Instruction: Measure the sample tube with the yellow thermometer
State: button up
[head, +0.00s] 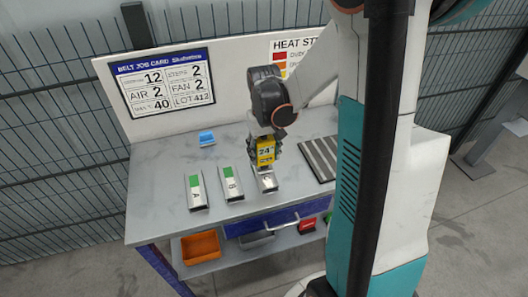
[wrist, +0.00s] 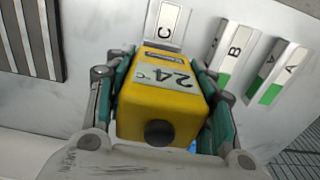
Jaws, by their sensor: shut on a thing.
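The yellow thermometer (head: 265,153) is in my gripper (head: 264,146), shut around its sides. In the wrist view the thermometer (wrist: 150,115) fills the space between both fingers, and its display reads 24 °C. Below it in the head view is a silver tube marked C (head: 267,184), partly hidden by the thermometer. Tube C (wrist: 168,20) also shows just beyond the thermometer in the wrist view. I cannot tell whether they touch. Tubes B (head: 231,186) and A (head: 196,194), each with a green end, lie to the left of C on the table.
The grey table (head: 165,172) also holds a small blue block (head: 207,138) at the back and a dark slatted plate (head: 322,157) to the right. A job card (head: 163,82) hangs behind. An orange bin (head: 201,247) and a red item (head: 306,225) sit on the lower shelf.

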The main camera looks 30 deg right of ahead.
aim_at(264, 138)
jog(key=shift+r+p, duration=1.85)
jog(key=shift+r, duration=1)
jog(key=shift+f, duration=0.1)
